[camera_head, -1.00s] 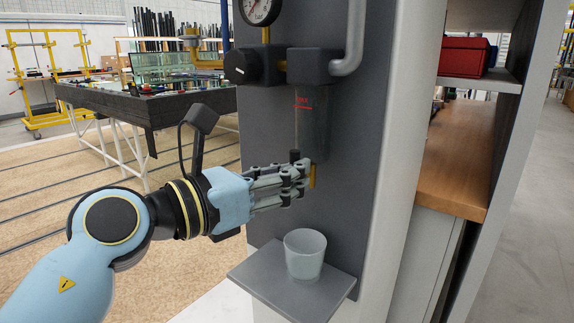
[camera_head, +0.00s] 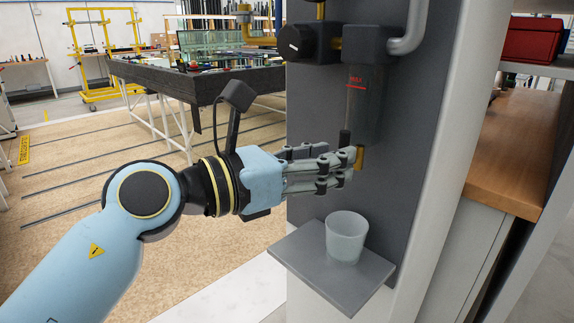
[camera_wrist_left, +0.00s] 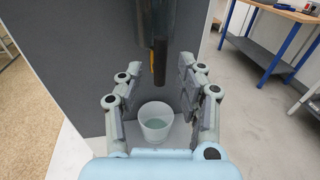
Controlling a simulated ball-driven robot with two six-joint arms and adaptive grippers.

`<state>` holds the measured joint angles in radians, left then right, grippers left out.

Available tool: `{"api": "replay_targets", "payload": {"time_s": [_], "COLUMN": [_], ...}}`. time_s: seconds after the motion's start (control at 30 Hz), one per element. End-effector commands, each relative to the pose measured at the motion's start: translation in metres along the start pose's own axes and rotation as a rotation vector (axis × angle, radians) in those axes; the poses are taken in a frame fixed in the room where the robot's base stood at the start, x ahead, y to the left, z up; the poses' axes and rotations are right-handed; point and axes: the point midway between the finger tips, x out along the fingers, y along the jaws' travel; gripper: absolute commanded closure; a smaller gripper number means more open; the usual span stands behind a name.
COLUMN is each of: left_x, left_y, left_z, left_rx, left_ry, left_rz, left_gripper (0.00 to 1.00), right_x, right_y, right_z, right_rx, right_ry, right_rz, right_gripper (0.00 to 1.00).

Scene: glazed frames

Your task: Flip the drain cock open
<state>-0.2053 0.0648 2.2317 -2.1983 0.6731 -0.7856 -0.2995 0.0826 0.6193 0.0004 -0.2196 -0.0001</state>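The drain cock shows as a yellow part (camera_head: 359,157) low on the dark panel, with a black upright piece (camera_head: 344,137) by it, under a clear bowl (camera_head: 365,105) with a red mark. In the left wrist view the black piece (camera_wrist_left: 159,62) hangs upright, with the yellow part (camera_wrist_left: 152,60) partly hidden behind it. My left gripper (camera_head: 345,166) points right at the cock. In the left wrist view my left gripper (camera_wrist_left: 160,93) is open, fingers apart on both sides of the black piece, with nothing gripped. My right gripper is out of view.
A translucent cup (camera_head: 346,238) stands on a small grey shelf (camera_head: 310,277) below the cock. Above are a black knob (camera_head: 296,42) and a grey pipe (camera_head: 411,35). A wooden counter (camera_head: 512,160) lies to the right, a dark workbench (camera_head: 190,82) behind left.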

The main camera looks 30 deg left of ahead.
Motion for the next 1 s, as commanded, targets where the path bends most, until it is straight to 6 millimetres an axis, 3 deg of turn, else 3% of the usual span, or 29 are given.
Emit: {"api": "replay_targets", "payload": {"time_s": [0.2,0.4,0.63,1.0], "left_x": [-0.050,-0.081,-0.097,-0.098], "left_y": [-0.001,0.000,-0.001,0.000], "left_z": [-0.002,-0.002,0.000,0.000], "left_rx": [0.006,0.004,0.001,0.000], "left_ry": [0.009,0.007,0.001,0.000], "left_rz": [-0.004,-0.002,-0.002,-0.002], "left_gripper": [0.63,0.63,0.63,0.63], "right_x": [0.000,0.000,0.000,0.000], "right_y": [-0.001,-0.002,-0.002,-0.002], "right_z": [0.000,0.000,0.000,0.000], "right_rx": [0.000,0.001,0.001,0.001], "right_ry": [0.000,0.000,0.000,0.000], "right_rz": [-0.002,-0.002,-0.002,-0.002], "right_gripper": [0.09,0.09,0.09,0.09]}}
